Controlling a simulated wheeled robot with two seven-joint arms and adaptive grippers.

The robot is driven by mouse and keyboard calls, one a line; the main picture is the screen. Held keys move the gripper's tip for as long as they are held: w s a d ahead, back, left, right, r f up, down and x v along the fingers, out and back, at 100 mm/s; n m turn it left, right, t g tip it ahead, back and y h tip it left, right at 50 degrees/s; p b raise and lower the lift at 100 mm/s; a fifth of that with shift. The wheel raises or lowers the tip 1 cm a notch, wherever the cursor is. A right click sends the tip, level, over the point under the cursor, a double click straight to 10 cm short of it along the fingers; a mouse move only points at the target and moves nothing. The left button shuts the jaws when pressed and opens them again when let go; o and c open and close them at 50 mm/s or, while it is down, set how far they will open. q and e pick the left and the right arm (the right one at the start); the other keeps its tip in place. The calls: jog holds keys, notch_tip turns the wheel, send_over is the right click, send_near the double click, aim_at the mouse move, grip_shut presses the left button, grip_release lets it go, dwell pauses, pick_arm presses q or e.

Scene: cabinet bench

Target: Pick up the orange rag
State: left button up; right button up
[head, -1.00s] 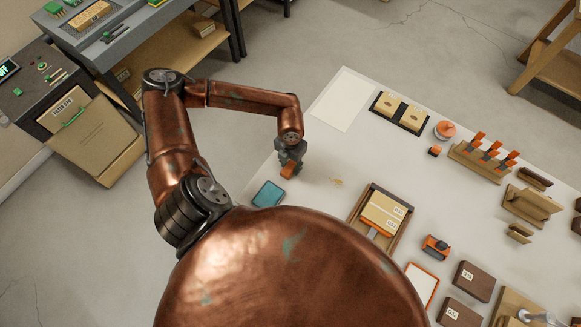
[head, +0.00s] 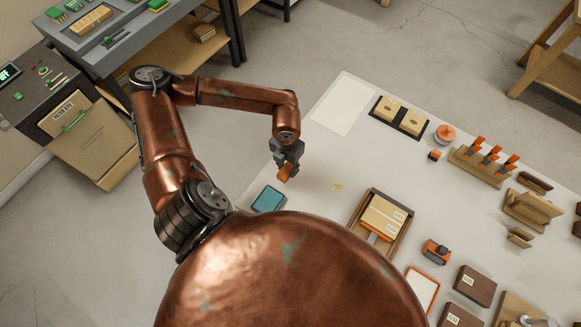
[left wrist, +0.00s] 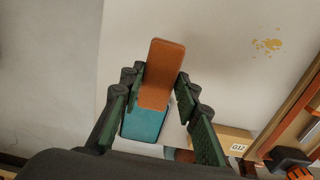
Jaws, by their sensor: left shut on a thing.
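The orange rag (head: 285,173) is a small folded orange piece held at my left gripper (head: 286,165) in the head view. In the left wrist view the rag (left wrist: 161,74) stands out between the two green-lined fingers of my left gripper (left wrist: 163,88). The gripper is shut on it. The rag appears raised above the white bench top (head: 325,160), between the teal pad and a yellowish spill. My right gripper does not show.
A teal pad (head: 268,199) lies at the near left bench edge. Yellowish specks (head: 338,185) mark the bench right of the gripper. A wooden tray (head: 363,207) with boxes stands further right. A pale sheet (head: 343,104) covers the far left corner.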

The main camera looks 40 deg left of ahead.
aim_at(282, 176)
pick_arm(q)
jog(key=s+r, duration=0.1)
jog(key=r, duration=0.1)
jog(key=s+r, duration=0.2)
jog(key=shift+s+d, duration=0.15)
jog(key=shift+d, duration=0.05)
jog(key=s+d+r, duration=0.1)
jog(key=s+r, duration=0.2)
jog(key=s, duration=0.5)
jog(key=shift+s+d+r+p, duration=0.25)
jog(key=shift+p, duration=0.05)
jog(key=o, duration=0.3)
jog(key=c, duration=0.4)
